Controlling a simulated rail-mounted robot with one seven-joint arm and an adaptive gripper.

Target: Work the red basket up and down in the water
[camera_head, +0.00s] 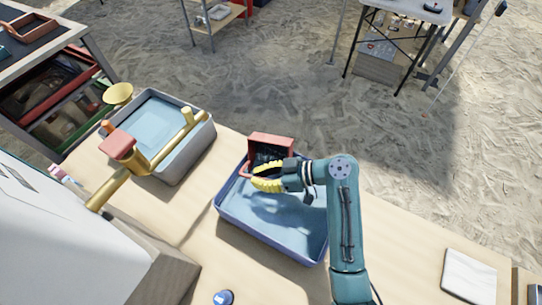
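The red basket (271,141) has a dark mesh inside and a red handle on its left side. It is at the back edge of the blue tub (232,217), which holds water. My gripper (254,177) has yellow fingers and is over the back left part of the tub, just in front of the basket. The fingertips come together at the basket's handle and appear shut on it. My gripper hides part of the basket's lower front, so I cannot tell whether its bottom touches the water. A dark shadow lies in the tub below my gripper.
A grey sink (180,170) with water and a brass tap (187,115) stands to the left. A white tile-like slab (468,277) lies at the right on the wooden table (400,250). A blue round object (223,297) is near the front.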

